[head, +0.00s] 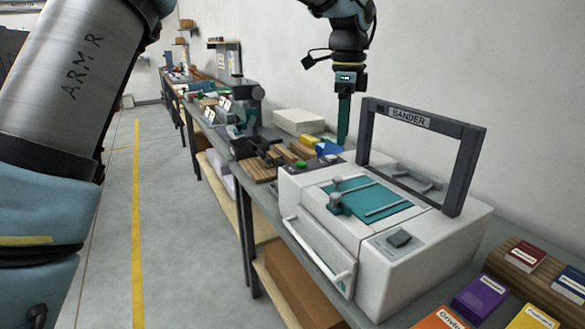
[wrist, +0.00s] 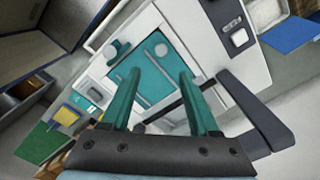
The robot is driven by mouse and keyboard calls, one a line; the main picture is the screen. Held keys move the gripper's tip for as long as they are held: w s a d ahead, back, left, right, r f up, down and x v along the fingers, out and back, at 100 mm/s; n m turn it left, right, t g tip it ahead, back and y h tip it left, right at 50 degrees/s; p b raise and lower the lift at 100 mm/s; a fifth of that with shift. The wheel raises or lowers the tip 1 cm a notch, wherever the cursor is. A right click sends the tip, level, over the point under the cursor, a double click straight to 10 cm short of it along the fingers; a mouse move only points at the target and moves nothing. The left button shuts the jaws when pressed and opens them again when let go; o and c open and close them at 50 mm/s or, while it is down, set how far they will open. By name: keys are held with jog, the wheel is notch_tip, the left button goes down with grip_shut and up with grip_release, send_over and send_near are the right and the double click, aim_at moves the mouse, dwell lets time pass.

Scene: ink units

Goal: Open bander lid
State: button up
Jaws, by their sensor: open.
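The bander (head: 390,250) is a white box machine with a teal plate (head: 370,200) on top. Its dark frame-shaped lid, labelled BANDER (head: 466,165), stands upright at the back of the machine. My gripper (head: 343,140) is left of the lid, above the machine's far left corner, and apart from it in the head view. In the wrist view my gripper (wrist: 160,72) has its two teal fingers spread with nothing between them. The white machine body (wrist: 205,35) lies beyond the fingers there, and the dark lid bar (wrist: 262,115) is at the right.
Colourful labelled ink blocks (head: 480,297) lie at the front right of the bench. Wooden blocks and clamps (head: 275,160) and a white box (head: 298,121) are beyond the bander. A wall runs close behind. The floor aisle (head: 165,220) to the left is clear.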

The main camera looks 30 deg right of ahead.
aim_at(338, 178)
jog(key=f+p, duration=0.1)
jog(key=f, duration=0.4)
jog(key=f+p, duration=0.1)
jog(key=f, duration=0.4)
jog(key=shift+w+f, duration=0.2)
jog(key=shift+f, duration=0.15)
grip_shut()
dwell(1.0)
